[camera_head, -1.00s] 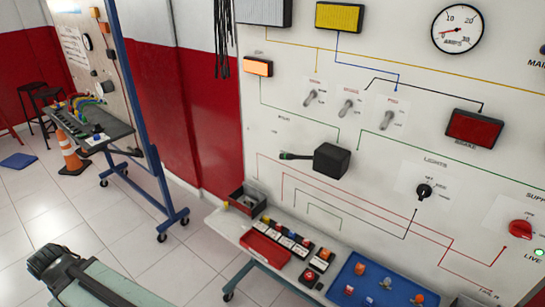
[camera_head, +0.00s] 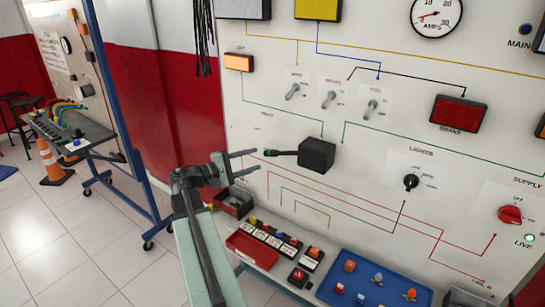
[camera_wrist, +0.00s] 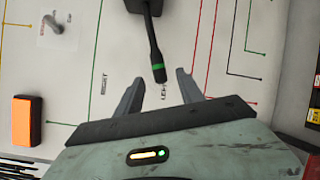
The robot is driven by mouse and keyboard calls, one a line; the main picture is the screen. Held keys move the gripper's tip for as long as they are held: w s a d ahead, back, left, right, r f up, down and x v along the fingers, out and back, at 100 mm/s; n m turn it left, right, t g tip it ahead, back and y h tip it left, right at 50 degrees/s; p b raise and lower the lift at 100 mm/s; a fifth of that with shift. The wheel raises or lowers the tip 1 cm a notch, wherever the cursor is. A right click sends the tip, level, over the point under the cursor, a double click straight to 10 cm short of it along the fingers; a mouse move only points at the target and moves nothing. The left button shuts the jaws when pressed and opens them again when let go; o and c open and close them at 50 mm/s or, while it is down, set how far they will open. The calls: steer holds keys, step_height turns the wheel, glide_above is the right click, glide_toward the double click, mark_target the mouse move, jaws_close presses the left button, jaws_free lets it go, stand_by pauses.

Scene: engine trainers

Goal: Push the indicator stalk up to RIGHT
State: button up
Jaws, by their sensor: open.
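The indicator stalk (camera_head: 284,153) is a black lever with a green band near its tip. It sticks out left, nearly level, from a black box (camera_head: 316,154) on the white panel. My gripper (camera_head: 257,160) is open and empty, just left of the stalk's tip in the head view. In the wrist view the stalk (camera_wrist: 153,48) points down between the two fingers of my gripper (camera_wrist: 160,77), and I see no contact. The RIGHT label (camera_wrist: 103,85) and the LEFT label (camera_wrist: 163,92) show on the panel there.
Toggle switches (camera_head: 330,98) sit above the stalk. An orange lamp (camera_wrist: 26,120) is on the panel. A blue frame post (camera_head: 118,100) stands left.

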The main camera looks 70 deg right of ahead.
mark_target(268, 155)
steer(key=x, duration=0.8)
steer(key=shift+r, duration=0.1)
jaws_close()
stand_by(1.2)
